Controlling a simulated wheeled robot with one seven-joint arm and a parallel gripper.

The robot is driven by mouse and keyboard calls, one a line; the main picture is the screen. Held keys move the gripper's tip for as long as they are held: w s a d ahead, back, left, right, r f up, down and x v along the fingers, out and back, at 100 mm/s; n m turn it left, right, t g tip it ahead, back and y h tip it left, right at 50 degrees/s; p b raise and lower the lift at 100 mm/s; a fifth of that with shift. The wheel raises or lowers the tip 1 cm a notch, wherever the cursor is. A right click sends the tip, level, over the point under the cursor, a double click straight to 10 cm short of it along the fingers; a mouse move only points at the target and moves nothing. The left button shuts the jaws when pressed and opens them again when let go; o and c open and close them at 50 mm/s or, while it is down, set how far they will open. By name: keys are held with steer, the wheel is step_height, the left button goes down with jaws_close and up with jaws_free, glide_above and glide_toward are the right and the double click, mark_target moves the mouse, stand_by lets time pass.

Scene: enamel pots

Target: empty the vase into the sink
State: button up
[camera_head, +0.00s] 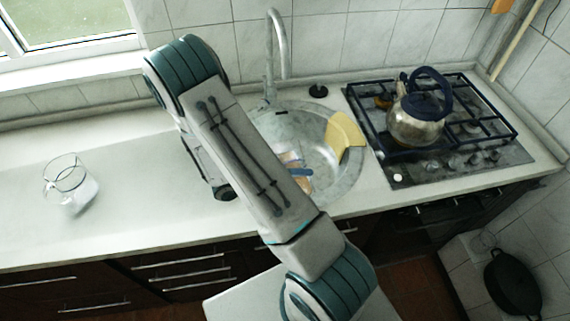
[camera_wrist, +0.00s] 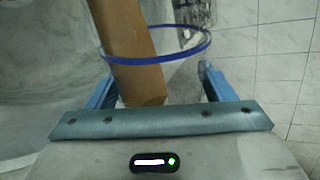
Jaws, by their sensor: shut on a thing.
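The vase is a clear glass with a blue rim (camera_wrist: 184,57), held between the blue fingers of my gripper (camera_wrist: 158,74) in the wrist view. A long brown block-like thing (camera_wrist: 136,48) stands in the vase and sticks out past the rim. In the head view my arm hides the gripper and most of the vase. A small brown and blue patch shows beside my arm, over the round steel sink (camera_head: 350,182); I cannot tell whether it is the vase. How far the vase is tilted is not clear.
A yellow cloth (camera_head: 345,133) hangs on the sink's right side. A tall tap (camera_head: 277,50) stands behind the sink. A kettle (camera_head: 416,118) sits on the hob (camera_head: 480,160) at right. A clear glass (camera_head: 65,178) stands on the left counter (camera_head: 130,205), which is otherwise mostly free.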

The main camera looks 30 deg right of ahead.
steer(key=shift+w+r+n+p, duration=0.15)
steer(key=shift+n+p, duration=0.15)
steer(key=shift+p, duration=0.25)
steer(key=shift+w+d+n+g, duration=0.1)
steer(key=shift+w+n+g, duration=0.3)
steer(key=shift+n+g, duration=0.35)
stand_by(1.3)
steer(key=shift+s+m+t, duration=0.4)
steer(key=shift+m+t, duration=0.05)
steer(key=shift+m, duration=0.1)
steer(key=shift+s+f+m+t+b, duration=0.1)
steer(key=shift+f+m+t+b, duration=0.4)
steer(key=shift+b, duration=0.65)
steer(key=shift+s+a+r, duration=0.1)
steer(key=shift+s+a, duration=0.1)
steer(key=shift+r, duration=0.2)
steer(key=shift+s+f, duration=0.1)
steer(key=shift+f, duration=0.05)
